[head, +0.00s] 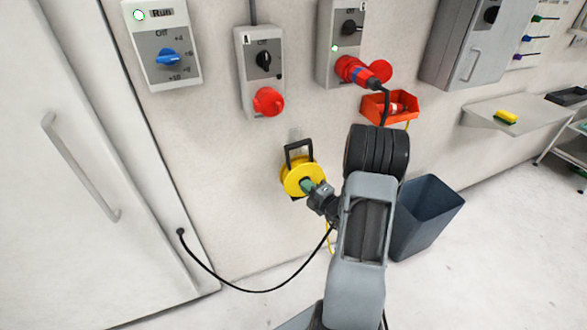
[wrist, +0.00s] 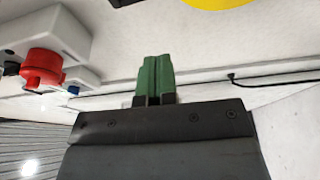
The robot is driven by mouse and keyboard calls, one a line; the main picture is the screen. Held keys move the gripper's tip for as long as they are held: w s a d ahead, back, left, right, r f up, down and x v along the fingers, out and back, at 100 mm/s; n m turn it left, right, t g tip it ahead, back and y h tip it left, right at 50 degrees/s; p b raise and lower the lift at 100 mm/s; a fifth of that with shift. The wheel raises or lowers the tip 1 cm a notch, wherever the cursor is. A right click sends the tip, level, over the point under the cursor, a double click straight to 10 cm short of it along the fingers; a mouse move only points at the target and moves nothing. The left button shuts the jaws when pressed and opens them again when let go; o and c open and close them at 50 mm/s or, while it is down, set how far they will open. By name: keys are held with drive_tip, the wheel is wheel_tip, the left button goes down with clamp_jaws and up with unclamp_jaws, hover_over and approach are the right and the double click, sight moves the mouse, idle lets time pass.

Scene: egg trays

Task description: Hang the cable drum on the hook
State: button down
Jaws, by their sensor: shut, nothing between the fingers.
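The yellow cable drum (head: 293,178) with its black handle (head: 287,155) is upright against the wall, below the switch boxes in the head view. A small pale piece, perhaps the hook (head: 295,134), shows on the wall just above the handle; I cannot tell whether the handle rests on it. My gripper (head: 306,185) is in front of the drum's face. In the wrist view its green fingers (wrist: 153,77) are closed together with nothing between them. The drum's yellow edge (wrist: 215,3) shows at the top of that view, apart from the fingertips in the picture.
A switch box with a red socket (head: 268,101) is above left of the drum. A red plug (head: 362,72) and an orange bin (head: 390,108) are above right. A dark waste bin (head: 428,215) stands right of my arm. A black cable (head: 250,290) hangs low left.

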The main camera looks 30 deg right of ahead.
approach(288, 163)
drive_tip(key=w+a, duration=0.1)
drive_tip(key=w, duration=0.1)
drive_tip(key=w+a, duration=0.2)
drive_tip(key=shift+a+p, duration=0.2)
drive_tip(key=shift+p, duration=0.1)
drive_tip(key=shift+w+d, duration=0.75)
drive_tip(key=shift+w, duration=0.1)
drive_tip(key=shift+w+d, duration=0.4)
drive_tip(key=shift+w, duration=0.2)
